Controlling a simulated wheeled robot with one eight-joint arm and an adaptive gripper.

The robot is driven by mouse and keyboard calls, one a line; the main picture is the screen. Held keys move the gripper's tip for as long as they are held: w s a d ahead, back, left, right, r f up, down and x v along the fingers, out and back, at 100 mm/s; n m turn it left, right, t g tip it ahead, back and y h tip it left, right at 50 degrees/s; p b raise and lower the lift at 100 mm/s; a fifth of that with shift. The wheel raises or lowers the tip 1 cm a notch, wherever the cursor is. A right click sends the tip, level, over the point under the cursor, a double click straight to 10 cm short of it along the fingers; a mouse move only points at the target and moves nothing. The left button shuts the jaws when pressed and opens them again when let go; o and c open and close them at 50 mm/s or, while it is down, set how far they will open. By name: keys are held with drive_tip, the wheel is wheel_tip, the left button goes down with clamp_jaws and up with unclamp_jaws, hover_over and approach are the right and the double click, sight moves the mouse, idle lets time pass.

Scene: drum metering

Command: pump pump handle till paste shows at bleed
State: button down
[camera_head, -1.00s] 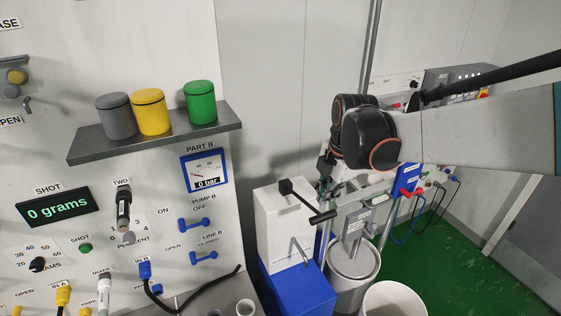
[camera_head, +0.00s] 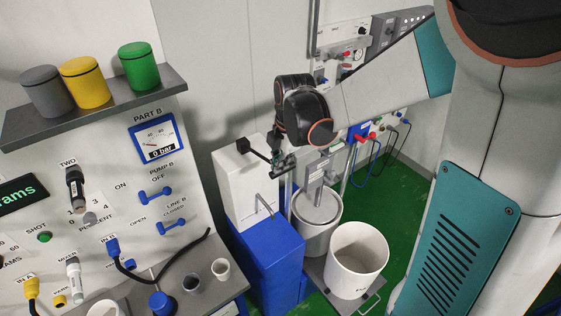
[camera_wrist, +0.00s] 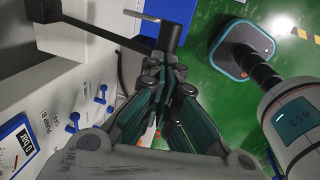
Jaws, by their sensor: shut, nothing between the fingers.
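The pump handle is a black lever (camera_head: 256,151) on top of a white pump box (camera_head: 236,185) that stands on a blue base. Its crossbar is partly hidden behind my gripper in the head view. In the wrist view the lever (camera_wrist: 95,31) runs from the white box to its crossbar (camera_wrist: 173,27). My gripper (camera_wrist: 160,66) is shut and empty, with its fingertips close to the crossbar's near end; I cannot tell if they touch. It also shows in the head view (camera_head: 282,161). A bent grey spout (camera_head: 265,206) on the box's front shows no paste that I can make out.
A panel with blue valves (camera_head: 155,194) and a gauge reading 0 bar (camera_head: 155,138) is at left. Small cups (camera_head: 221,270) sit on a ledge.

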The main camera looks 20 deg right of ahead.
wheel_tip(320, 180, down, 20)
drive_tip(key=s+t+y+b, duration=0.1)
drive_tip(key=t+b, duration=0.5)
drive_tip(key=b, duration=1.6)
drive_tip(key=shift+s+d+r+t+y, duration=0.2)
drive_tip(key=shift+s+r+t+y, duration=0.05)
drive_tip(key=shift+t+y, duration=0.15)
drive_tip(key=shift+s+f, duration=0.1)
